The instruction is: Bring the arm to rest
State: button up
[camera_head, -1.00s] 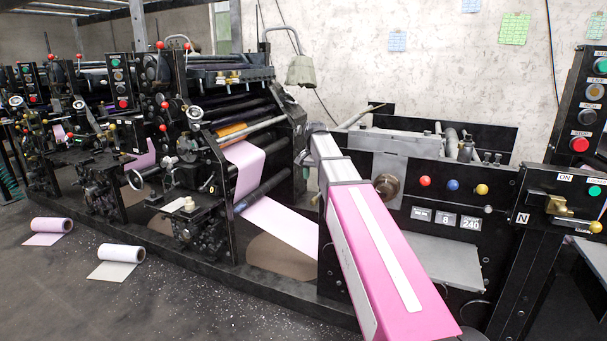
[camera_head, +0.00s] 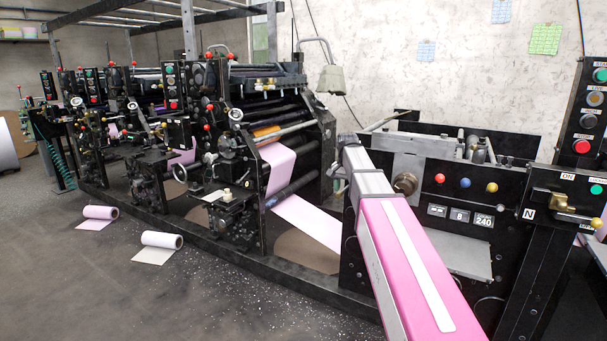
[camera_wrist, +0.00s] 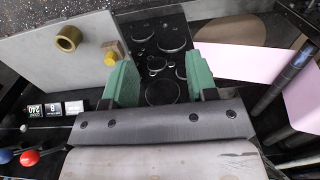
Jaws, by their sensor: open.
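My gripper (camera_wrist: 160,84) shows in the wrist view with its two green fingers apart and nothing between them. Behind the fingers is a black machine panel with several round discs. In the head view my pink and grey arm reaches forward from the lower right to the press (camera_head: 235,150), and the gripper itself is hidden from that view.
A pink roll (camera_head: 100,212) and a white roll (camera_head: 162,240) lie on the floor at left, each with a loose end. Pink web (camera_head: 305,222) runs through the press. Red, blue and yellow knobs (camera_head: 465,184) sit on the right panel. The floor at lower left is clear.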

jog(key=s+d+f+n, duration=0.3)
jog(key=s+f+n, duration=0.2)
jog(key=s+f, duration=2.1)
notch_tip(320, 180, down, 4)
jog(key=shift+d+r+n, duration=0.1)
jog(key=shift+d+n, duration=0.05)
jog(key=shift+n, duration=0.25)
